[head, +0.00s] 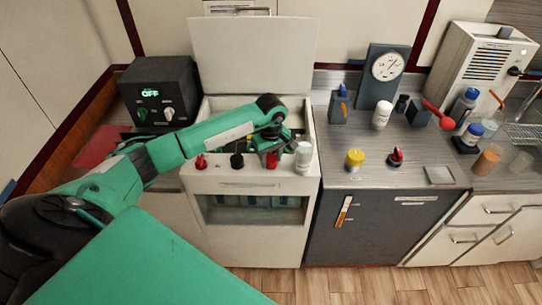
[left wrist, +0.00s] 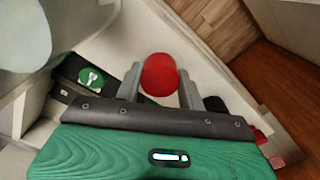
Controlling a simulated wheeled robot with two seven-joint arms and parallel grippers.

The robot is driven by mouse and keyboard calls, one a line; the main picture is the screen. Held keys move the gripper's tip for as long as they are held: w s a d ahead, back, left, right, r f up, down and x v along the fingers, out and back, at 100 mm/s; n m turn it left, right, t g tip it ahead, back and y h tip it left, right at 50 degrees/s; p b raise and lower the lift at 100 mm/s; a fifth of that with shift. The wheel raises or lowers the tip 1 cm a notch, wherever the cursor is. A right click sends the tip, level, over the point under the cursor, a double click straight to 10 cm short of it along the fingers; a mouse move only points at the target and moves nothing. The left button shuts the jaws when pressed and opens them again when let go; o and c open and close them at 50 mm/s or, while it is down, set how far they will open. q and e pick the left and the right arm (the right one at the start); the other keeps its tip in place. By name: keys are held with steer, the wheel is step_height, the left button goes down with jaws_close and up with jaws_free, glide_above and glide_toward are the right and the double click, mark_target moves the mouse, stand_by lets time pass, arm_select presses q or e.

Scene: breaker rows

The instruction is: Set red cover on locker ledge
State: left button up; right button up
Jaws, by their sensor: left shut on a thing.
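The red cover (left wrist: 160,74) shows as a round red disc between the two grey fingers of my left gripper (left wrist: 160,88) in the left wrist view. The fingers are shut on its sides. In the head view my left gripper (head: 271,148) is over the front of the white open-lidded locker (head: 255,184), and the red cover (head: 271,160) shows below it, near the front ledge (head: 222,176). I cannot tell whether the cover touches the ledge. My right gripper is not in view.
On the ledge stand a red-topped piece (head: 201,161), a black one (head: 237,160) and a clear white jar (head: 303,157). The raised lid (head: 254,55) stands behind. A yellow-capped jar (head: 354,159) and a red-and-black knob (head: 396,157) are on the grey counter (head: 335,172).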

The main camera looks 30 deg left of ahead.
mark_target(271, 159)
arm_select(q)
steer(key=shift+f, duration=0.1)
steer(key=shift+f+b, duration=0.1)
steer(key=shift+b, duration=0.2)
steer(key=o, duration=1)
steer(key=shift+c, duration=0.2)
steer(key=shift+r+p, duration=0.3)
steer(key=shift+p, duration=0.05)
steer(key=shift+r+b, duration=0.3)
steer(key=shift+b, duration=0.05)
step_height(271, 159, up, 11)
steer(key=b, duration=0.3)
steer(key=shift+r+b, duration=0.15)
steer(key=shift+b, duration=0.2)
